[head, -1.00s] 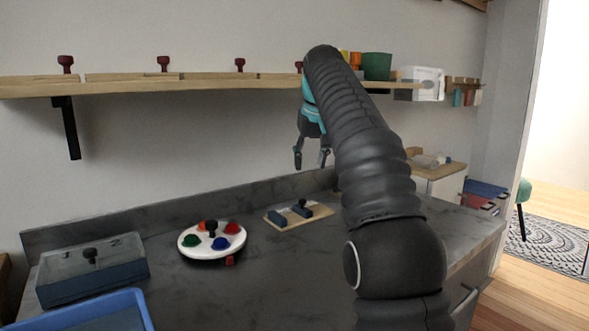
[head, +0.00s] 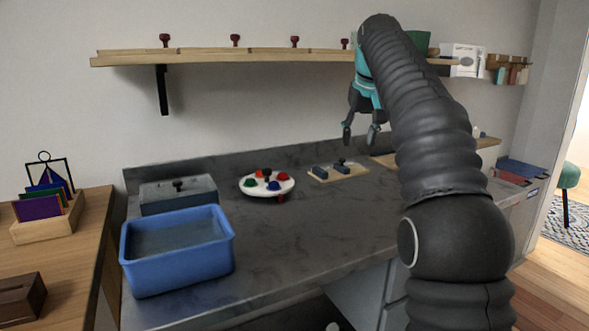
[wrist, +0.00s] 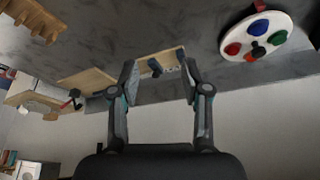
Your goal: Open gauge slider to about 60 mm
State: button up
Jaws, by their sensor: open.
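The gauge (head: 325,177) is a small light wooden board lying on the dark counter, with two dark blue blocks on it. One block is the slider (head: 343,167), which carries a black knob; the gap between the blocks looks small. In the wrist view the gauge board (wrist: 168,57) shows beyond the fingers, partly hidden by them. My gripper (head: 360,136) is open and empty, held in the air above and to the right of the gauge, touching nothing. In the wrist view my gripper (wrist: 160,80) has its fingers spread wide.
A white round tray (head: 247,190) with coloured knobs stands left of the gauge. A blue bin (head: 180,268) and a grey box (head: 152,202) are farther left. A wooden shelf (head: 270,56) with red knobs hangs above. The counter front is clear.

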jog(key=s+d+f, duration=0.1)
jog(key=s+f, duration=0.3)
jog(key=s, duration=0.6)
jog(key=s+f, duration=0.4)
jog(key=s, duration=0.7)
jog(key=s+f+m+t, duration=0.1)
jog(key=s+f, duration=1.6)
jog(key=f, duration=0.1)
